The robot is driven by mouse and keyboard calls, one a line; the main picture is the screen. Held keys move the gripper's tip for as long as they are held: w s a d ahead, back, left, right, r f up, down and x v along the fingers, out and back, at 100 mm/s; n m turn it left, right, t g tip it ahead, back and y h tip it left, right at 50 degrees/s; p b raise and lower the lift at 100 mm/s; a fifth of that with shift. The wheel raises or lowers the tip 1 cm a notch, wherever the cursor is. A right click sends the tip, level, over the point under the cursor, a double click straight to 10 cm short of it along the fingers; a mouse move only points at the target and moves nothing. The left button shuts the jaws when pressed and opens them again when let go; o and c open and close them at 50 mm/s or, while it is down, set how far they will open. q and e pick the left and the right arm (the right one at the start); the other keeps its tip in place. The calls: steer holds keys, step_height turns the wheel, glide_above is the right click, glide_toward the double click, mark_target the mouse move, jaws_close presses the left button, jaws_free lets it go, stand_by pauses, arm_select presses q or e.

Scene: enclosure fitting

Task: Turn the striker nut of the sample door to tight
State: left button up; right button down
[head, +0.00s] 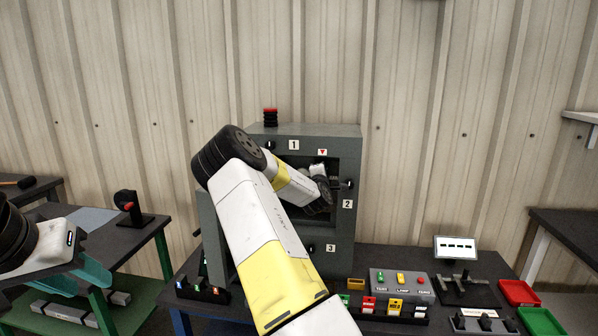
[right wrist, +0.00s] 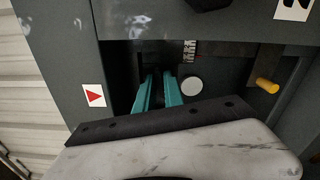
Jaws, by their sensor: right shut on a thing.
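The grey enclosure (head: 347,240) stands on the dark table, with plates 1, 2 and 3 on its front and a recess beside plate 2. My right arm reaches into that recess, and its fingers are hidden in the head view. In the right wrist view, the two teal fingers of my right gripper (right wrist: 158,84) point into the recess, close together on a small dark part, likely the striker nut, mostly hidden between them. A grey panel, perhaps the open sample door (head: 212,240), stands at the enclosure's left. My left gripper (head: 88,274) hangs at the far left; its jaw gap is unclear.
In the right wrist view, a pale round disc (right wrist: 191,87) is right of the fingers, with a small marked scale (right wrist: 190,50) above and a yellow-tipped lever (right wrist: 266,85) farther right. A button box (head: 402,284) and red (head: 519,292) and green (head: 540,321) trays are right.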

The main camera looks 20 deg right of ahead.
steer(key=shift+f+m, duration=0.15)
steer(key=shift+m, duration=5)
steer(key=shift+f+m, duration=0.1)
steer(key=shift+m, duration=5.05)
steer(key=shift+a, duration=0.1)
steer(key=c, duration=1.5)
jaws_free()
steer(key=shift+r, duration=0.1)
steer(key=shift+o, duration=0.2)
steer(key=v, duration=0.8)
steer(key=shift+w, duration=0.15)
